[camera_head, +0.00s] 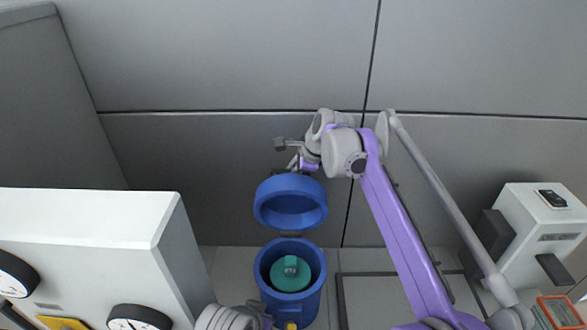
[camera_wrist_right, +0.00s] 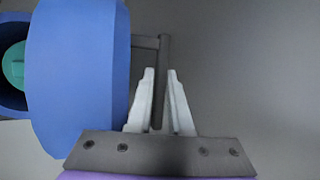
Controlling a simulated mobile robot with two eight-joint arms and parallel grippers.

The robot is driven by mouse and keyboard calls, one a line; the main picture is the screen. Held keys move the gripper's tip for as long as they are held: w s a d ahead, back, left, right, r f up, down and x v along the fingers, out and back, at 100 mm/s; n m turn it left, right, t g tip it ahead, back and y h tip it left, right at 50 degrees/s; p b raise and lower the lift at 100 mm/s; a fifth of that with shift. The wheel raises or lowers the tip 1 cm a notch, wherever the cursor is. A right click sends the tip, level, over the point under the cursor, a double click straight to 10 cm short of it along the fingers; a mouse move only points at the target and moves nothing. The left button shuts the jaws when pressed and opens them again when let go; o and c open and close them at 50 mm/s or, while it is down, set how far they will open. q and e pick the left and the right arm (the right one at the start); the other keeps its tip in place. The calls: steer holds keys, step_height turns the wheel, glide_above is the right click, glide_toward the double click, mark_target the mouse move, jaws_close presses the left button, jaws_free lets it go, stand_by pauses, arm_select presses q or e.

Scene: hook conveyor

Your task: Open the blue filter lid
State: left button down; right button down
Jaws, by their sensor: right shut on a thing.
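The blue filter lid (camera_head: 261,210) is swung up above the blue filter housing (camera_head: 262,275), its hollow underside facing the head camera. The housing is open, with a teal insert (camera_head: 290,272) inside. My right gripper (camera_head: 293,163) is at the top of the lid. In the right wrist view the lid (camera_wrist_right: 80,75) fills the left side. A grey handle bar (camera_wrist_right: 163,60) extends from it, and my right gripper (camera_wrist_right: 158,85) is shut on this bar. Part of my left wrist shows at the bottom beside the housing; its fingertips cannot be made out.
A white cabinet (camera_head: 80,215) with dials stands at the left, close to the housing. A white box unit (camera_head: 535,225) is at the right. Grey wall panels (camera_head: 230,55) lie behind. An orange-edged crate (camera_head: 558,312) is at the lower right.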

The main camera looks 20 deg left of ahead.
steer(key=shift+s+f, duration=0.1)
steer(key=shift+s, duration=0.05)
steer(key=c, duration=0.9)
jaws_free()
